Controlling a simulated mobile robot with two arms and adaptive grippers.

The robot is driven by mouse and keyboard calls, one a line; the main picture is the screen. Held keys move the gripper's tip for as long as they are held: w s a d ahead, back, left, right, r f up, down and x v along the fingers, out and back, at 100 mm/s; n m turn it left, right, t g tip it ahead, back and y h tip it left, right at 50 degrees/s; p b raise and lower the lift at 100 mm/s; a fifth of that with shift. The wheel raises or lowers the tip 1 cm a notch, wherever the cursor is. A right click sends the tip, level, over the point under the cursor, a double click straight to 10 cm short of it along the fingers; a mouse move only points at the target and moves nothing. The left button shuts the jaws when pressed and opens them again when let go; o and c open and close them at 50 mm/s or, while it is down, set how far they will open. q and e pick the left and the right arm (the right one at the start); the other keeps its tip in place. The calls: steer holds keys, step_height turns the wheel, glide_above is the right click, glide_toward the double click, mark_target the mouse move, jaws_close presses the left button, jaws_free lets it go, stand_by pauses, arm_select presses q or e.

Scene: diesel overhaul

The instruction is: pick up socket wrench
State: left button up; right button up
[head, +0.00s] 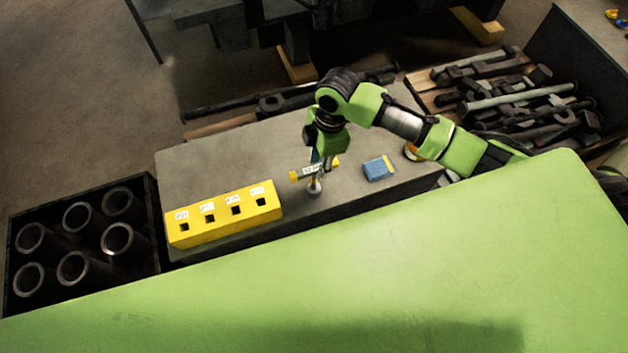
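The socket wrench (315,185) shows in the head view near the middle of the grey bench. It has a crosswise handle with yellow ends and a pale label, and a metal shaft pointing down to the bench top. My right gripper (318,158) points down right at the wrench's handle. The gripper's fingers are small and mostly hidden by the hand, so I cannot tell whether they are closed on it. My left gripper is not in view.
A yellow block (224,214) with several square holes and labels sits left on the grey bench (220,160). A blue block (378,168) lies right of the wrench. A black crate of cylinders (82,240) stands left. A pallet of metal parts (510,95) is at back right.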

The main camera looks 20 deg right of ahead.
steer(key=f, duration=0.3)
steer(key=shift+a, duration=0.2)
glide_above(312, 188)
steer(key=shift+f+p, duration=0.35)
steer(key=shift+f, duration=2.1)
steer(key=shift+w, duration=0.1)
jaws_close()
